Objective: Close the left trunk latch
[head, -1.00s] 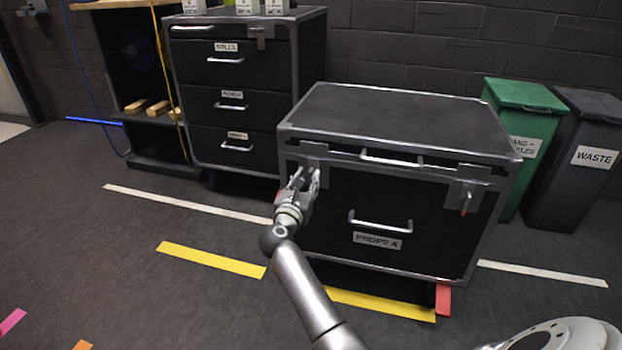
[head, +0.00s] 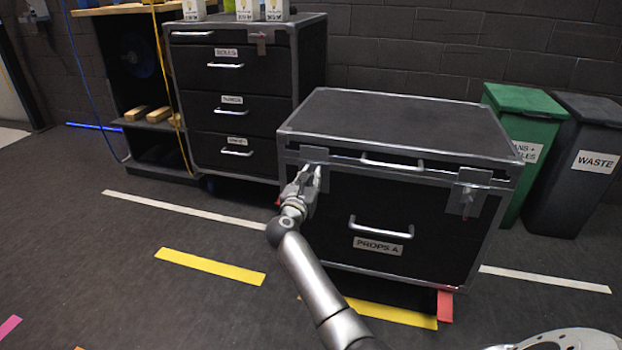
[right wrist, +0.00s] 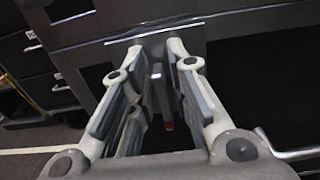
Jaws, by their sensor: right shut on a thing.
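The black trunk labelled PROPS A (head: 400,120) stands at centre right in the head view, with its lid down. Its left latch (head: 314,154) is a grey plate at the front left, and its lower part is partly hidden by my right gripper. My right gripper (head: 311,174) is at this latch, its fingers pointing up. In the right wrist view the fingers (right wrist: 158,72) stand on both sides of the latch's thin lever (right wrist: 160,92), whose red tip points down. They are shut on it. The right latch (head: 466,196) has a lever with a red tip hanging down. My left gripper is not in view.
A drawer cabinet (head: 232,78) stands behind to the left, beside an open shelf with wooden blocks. A green bin (head: 520,125) and a grey WASTE bin (head: 575,190) stand right of the trunk. The floor at the left is clear apart from tape strips.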

